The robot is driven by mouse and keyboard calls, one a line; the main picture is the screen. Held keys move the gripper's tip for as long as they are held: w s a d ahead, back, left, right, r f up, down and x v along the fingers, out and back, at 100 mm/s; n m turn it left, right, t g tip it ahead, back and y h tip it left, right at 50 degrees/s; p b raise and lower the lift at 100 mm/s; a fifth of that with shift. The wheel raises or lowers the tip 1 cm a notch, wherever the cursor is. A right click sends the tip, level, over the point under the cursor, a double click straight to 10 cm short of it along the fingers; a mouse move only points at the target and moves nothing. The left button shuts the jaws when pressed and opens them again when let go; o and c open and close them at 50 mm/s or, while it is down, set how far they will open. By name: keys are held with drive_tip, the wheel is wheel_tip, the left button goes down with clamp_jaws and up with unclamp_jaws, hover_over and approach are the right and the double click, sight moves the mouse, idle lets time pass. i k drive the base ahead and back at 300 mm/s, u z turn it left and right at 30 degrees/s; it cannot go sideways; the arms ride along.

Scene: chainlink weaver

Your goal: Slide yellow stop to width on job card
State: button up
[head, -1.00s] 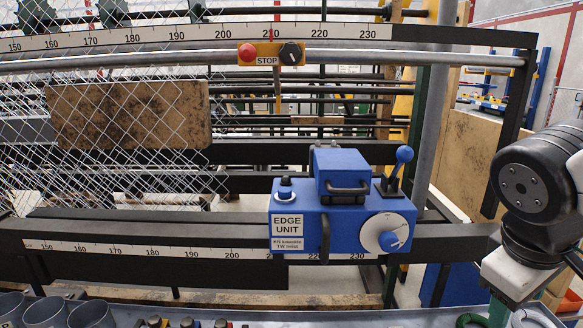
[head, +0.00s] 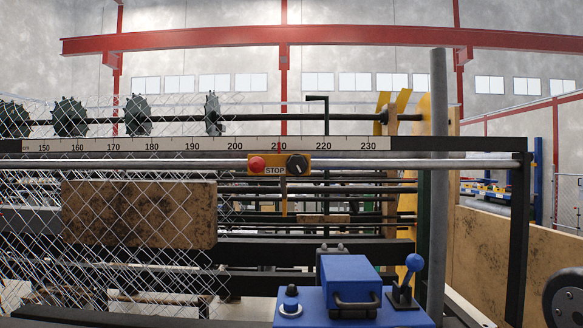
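The yellow stop (head: 266,170) is a small block labelled STOP on the steel rail (head: 400,165), with a red button (head: 257,163) on its left and a black knob (head: 297,164) on its right. A yellow strip (head: 284,200) hangs below it. It sits under the scale bar (head: 330,145), at about 210 to 215 on the printed numbers. The job card is not visible. My gripper is out of view; only a dark rounded part of my arm (head: 566,298) shows at the lower right edge.
The blue edge unit (head: 350,275) with its lever (head: 412,270) stands at the lower front, below the stop. Chain-link mesh (head: 120,255) hangs at the left, before a stained board (head: 150,215). A grey post (head: 437,200) stands right of the stop. The rail beside the stop looks clear.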

sight(257, 164)
drive_tip(key=u, duration=0.5)
drive_tip(key=k, duration=0.6)
drive_tip(key=u, duration=1.1)
drive_tip(key=i, duration=0.45)
drive_tip(key=u, duration=0.65)
drive_tip(key=i, duration=1.3)
drive_tip(key=z, duration=2.65)
